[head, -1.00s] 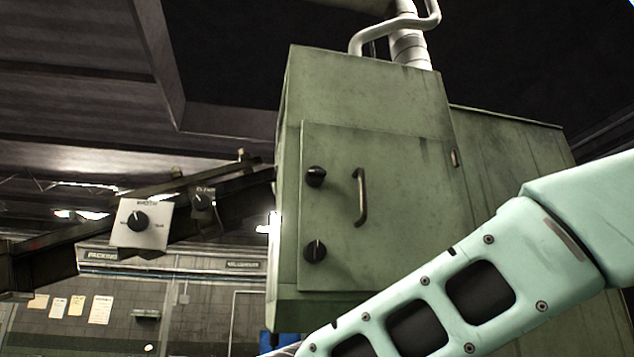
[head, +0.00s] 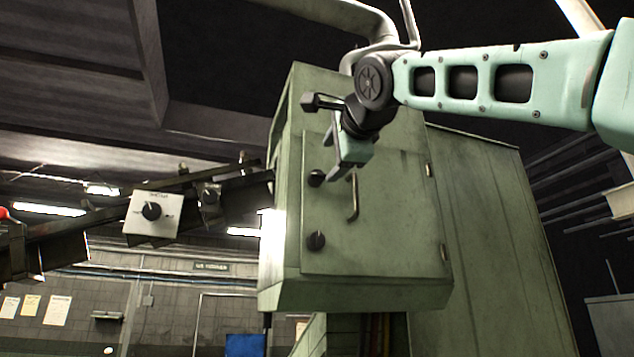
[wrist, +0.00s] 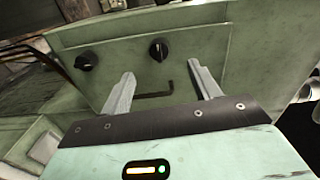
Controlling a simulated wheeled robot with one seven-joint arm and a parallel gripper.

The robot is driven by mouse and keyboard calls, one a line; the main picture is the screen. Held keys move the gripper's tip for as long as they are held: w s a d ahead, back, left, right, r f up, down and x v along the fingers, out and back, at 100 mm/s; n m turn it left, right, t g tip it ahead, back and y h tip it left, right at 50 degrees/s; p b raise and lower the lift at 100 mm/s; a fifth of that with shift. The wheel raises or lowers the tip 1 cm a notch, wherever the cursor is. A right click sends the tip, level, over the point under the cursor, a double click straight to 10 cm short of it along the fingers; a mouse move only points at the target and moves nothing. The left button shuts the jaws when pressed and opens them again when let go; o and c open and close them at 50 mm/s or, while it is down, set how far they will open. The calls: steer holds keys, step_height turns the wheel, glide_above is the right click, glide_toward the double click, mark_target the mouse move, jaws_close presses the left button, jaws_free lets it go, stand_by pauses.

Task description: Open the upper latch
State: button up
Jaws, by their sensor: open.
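The upper latch (head: 316,178) is a black round knob on the left side of the green cabinet door (head: 385,245). The lower latch (head: 316,240) is a like knob below it. My gripper (head: 338,168) is in front of the door's upper part, just right of the upper latch. In the wrist view, the open, empty fingers (wrist: 161,72) point at the door. The upper latch (wrist: 158,49) shows between and beyond the fingertips, and the lower latch (wrist: 87,61) is to the left. No contact with the upper latch is visible.
A bent door handle (head: 353,198) sticks out right of the latches, close to my gripper; it shows between the fingers in the wrist view (wrist: 155,94). A white control box with a dial (head: 152,218) hangs left of the cabinet. Hinges are on the door's right edge.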

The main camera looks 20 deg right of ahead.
mark_target(319, 174)
steer(key=w+p, duration=0.4)
steer(key=w, duration=0.4)
steer(key=shift+w+r, duration=0.15)
steer(key=shift+r, duration=0.05)
steer(key=shift+f+n+p, duration=0.1)
steer(key=shift+n+p, duration=0.3)
steer(key=shift+n, duration=0.2)
steer(key=n+p, duration=0.1)
steer(key=n, duration=0.1)
steer(key=shift+s+n, duration=0.2)
steer(key=shift+n, duration=0.2)
steer(key=shift+w+n+p, duration=0.15)
steer(key=shift+n+p, duration=0.55)
steer(key=shift+n, duration=0.1)
steer(key=shift+f+n+b, duration=0.25)
steer(key=shift+n+b, duration=0.25)
steer(key=shift+n, duration=0.1)
steer(key=n, duration=0.4)
steer(key=shift+r, duration=0.1)
